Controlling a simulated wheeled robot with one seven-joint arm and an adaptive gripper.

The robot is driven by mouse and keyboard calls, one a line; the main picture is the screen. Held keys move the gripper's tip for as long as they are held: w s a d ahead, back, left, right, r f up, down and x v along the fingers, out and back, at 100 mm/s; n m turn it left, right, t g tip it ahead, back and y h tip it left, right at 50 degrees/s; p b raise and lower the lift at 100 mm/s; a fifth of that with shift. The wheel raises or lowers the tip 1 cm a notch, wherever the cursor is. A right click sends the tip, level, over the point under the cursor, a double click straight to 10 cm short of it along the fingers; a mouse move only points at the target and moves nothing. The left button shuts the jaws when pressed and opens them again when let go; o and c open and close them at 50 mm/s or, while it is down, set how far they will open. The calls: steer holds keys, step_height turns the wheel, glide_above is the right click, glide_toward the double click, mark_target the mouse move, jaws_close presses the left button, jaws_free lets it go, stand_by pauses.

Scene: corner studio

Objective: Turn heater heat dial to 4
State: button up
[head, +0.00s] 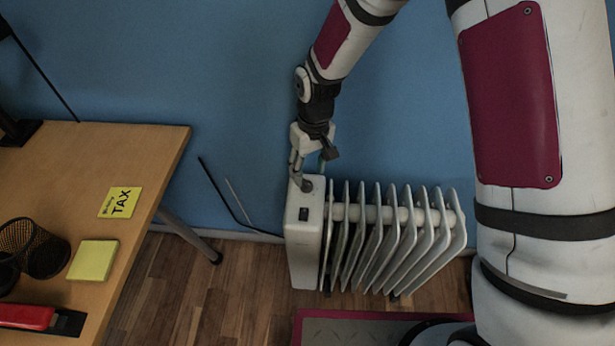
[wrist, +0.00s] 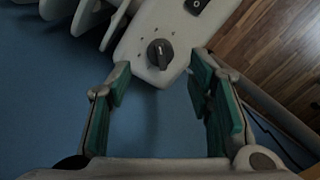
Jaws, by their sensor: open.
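The heater (head: 305,245) is a white finned radiator standing on the wood floor against the blue wall. Its heat dial (wrist: 160,53) is a dark round knob with a raised grip on the white top panel; the numbers around it are too small to read. A black switch (head: 304,214) sits on the same panel, and also shows in the wrist view (wrist: 197,5). My gripper (wrist: 160,84) is open and empty, pointing at the panel, with the dial between and just beyond its green-padded fingers. In the head view my gripper (head: 306,176) is right above the dial end.
A wooden desk (head: 150,150) stands at the left with a yellow TAX note (head: 120,202), a sticky pad (head: 93,260), a black mesh cup (head: 45,252) and a red stapler (head: 25,317). A cable (head: 225,192) runs by the wall left of the heater.

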mark_target(310, 182)
step_height(310, 182, up, 7)
steer(key=shift+w+d, duration=0.15)
steer(key=shift+d, duration=0.05)
steer(key=shift+r, duration=0.1)
stand_by(0.4)
